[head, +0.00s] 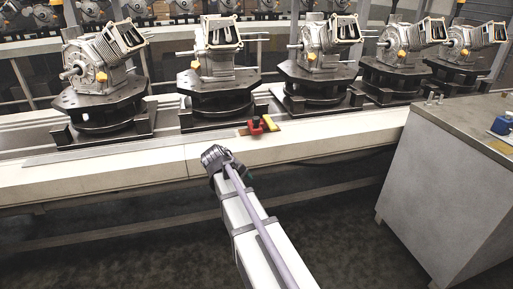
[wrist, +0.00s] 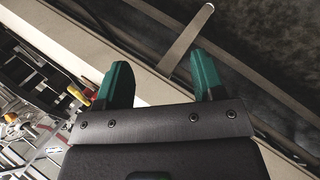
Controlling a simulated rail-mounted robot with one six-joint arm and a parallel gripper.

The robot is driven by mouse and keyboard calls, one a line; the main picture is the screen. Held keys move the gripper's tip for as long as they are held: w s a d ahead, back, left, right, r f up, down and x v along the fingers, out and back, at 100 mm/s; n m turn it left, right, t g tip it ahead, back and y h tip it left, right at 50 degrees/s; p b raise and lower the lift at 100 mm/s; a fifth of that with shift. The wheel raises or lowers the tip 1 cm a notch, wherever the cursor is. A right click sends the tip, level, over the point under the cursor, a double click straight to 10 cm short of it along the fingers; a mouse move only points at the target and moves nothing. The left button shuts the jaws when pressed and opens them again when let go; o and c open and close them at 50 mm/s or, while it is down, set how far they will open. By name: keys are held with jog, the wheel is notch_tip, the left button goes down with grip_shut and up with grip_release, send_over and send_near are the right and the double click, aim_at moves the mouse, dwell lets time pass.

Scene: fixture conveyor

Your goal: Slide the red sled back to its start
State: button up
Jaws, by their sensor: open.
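The red sled (head: 256,127), with a dark knob on top, sits on the conveyor's front ledge in the head view, beside a small yellow block (head: 270,122) on its right. A small yellow piece (wrist: 79,93) shows left of the left finger; I cannot tell the sled clearly there.
Several engines on dark round fixtures, such as the near-left engine (head: 100,62), stand along the conveyor behind the ledge (head: 100,178). A grey cabinet (head: 440,190) stands at the right. The floor in front of the conveyor (head: 170,255) looks clear.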

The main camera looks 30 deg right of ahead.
jog(key=w+d+f+n+t+h+b, duration=0.1)
jog(key=w+d+f+n+h+b, duration=0.35)
jog(key=w+d, duration=0.5)
jog(key=n+t+h, duration=0.5)
jog(key=n+t, duration=0.2)
jog(key=n, duration=1.1)
send_near(254, 121)
jog(key=shift+m, duration=0.35)
jog(key=x, duration=1.2)
jog(key=shift+s, duration=0.1)
grip_shut()
